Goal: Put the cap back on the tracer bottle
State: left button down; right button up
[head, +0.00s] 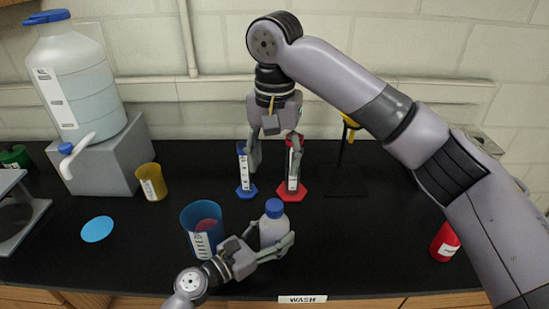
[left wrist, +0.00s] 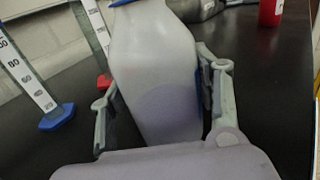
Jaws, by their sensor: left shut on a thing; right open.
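The tracer bottle (head: 272,232) is a pale bottle with a purplish lower part, upright near the table's front edge. Its blue cap (head: 274,208) shows on top, but I cannot tell how firmly it sits. My left gripper (head: 272,244) is shut around the bottle's body. In the left wrist view the bottle (left wrist: 155,75) stands between the fingers, with only a sliver of blue at its top. My right gripper (head: 273,160) is open behind the bottle, its fingers overlapping two graduated cylinders in view; contact cannot be told.
The blue-based cylinder (head: 244,172) and red-based cylinder (head: 292,185) stand behind the bottle. A blue beaker (head: 200,225) is close on the left. A yellow cup (head: 152,182), blue disc (head: 97,229), large jug (head: 75,85) and red container (head: 445,242) stand farther out.

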aim_at(263, 240)
pick_arm(q)
jog(key=shift+c, duration=2.3)
grip_release()
jog(key=v, duration=0.7)
jog(key=shift+s+a, duration=0.2)
